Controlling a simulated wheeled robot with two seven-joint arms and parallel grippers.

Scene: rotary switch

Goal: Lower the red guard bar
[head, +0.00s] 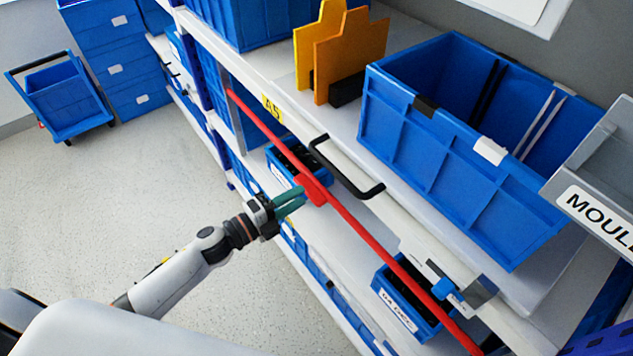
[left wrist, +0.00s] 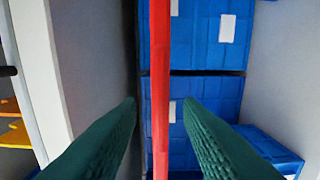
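The red guard bar (head: 365,235) runs slantwise along the front of the shelf, from a grey upright at the upper left down to the lower right. A wider red block (head: 313,190) sits on it partway along. My left gripper (head: 298,198) is in front of this block, its green fingertips close to it. In the left wrist view, the bar (left wrist: 160,60) stands upright in the gap between the two open fingers (left wrist: 159,110). I see no finger pressing on it. I cannot tell how deep it lies between the tips. My right gripper is not in view.
A black handle (head: 345,170) sticks out from the shelf edge beside the bar. A blue-and-white fitting (head: 447,290) is near the bar's lower right part. A large blue crate (head: 430,150) stands on the shelf, with smaller labelled bins below. Open floor (head: 120,200) lies left.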

